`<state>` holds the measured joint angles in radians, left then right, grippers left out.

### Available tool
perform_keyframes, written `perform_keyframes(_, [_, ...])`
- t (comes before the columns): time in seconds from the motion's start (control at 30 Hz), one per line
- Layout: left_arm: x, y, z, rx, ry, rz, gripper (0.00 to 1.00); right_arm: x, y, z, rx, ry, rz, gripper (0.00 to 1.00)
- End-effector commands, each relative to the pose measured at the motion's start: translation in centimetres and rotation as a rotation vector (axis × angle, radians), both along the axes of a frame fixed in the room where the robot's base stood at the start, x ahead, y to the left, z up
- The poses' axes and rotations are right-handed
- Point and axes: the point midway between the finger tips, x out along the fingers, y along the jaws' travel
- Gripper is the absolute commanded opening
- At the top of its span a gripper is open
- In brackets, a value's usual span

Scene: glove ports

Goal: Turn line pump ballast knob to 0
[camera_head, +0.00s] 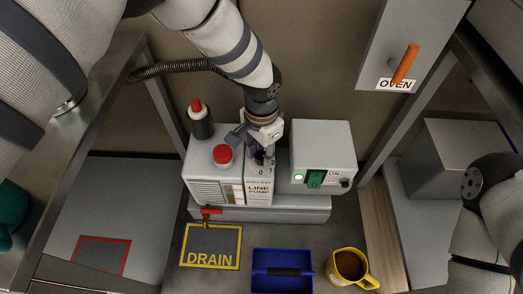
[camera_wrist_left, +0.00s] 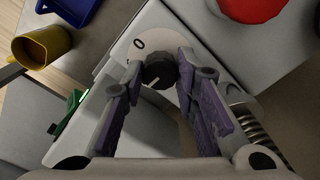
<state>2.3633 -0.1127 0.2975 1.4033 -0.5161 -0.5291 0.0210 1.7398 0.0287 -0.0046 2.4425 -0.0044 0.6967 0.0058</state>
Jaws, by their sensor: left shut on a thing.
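The ballast knob (camera_wrist_left: 158,70) is a small dark round knob with a light pointer mark, on top of the white line pump (camera_head: 232,190). A printed 0 (camera_wrist_left: 139,44) stands beside it on a pale dial plate. In the left wrist view the pointer mark lies on the side away from the 0. My left gripper (camera_wrist_left: 160,82) has its purple-padded fingers on either side of the knob, shut on it. In the head view my left gripper (camera_head: 262,155) comes down over the dial and hides most of the knob. My right arm shows at the right, its gripper outside the view.
A red button (camera_head: 222,155) and a red-capped bottle (camera_head: 200,118) stand close left of my left gripper. A white box with a green switch (camera_head: 315,179) is on the right. A blue tray (camera_head: 282,271) and yellow mug (camera_head: 347,266) stand in front.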

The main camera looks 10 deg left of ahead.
Motion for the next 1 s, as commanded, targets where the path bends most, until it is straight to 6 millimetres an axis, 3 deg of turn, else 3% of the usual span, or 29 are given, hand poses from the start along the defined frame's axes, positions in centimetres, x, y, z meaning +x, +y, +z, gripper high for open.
perform_keyframes(1.0, [0.00,0.04,-0.06,0.001,0.000,-0.889,0.00,0.43,0.00,0.69,0.000,-0.013,0.000,0.35])
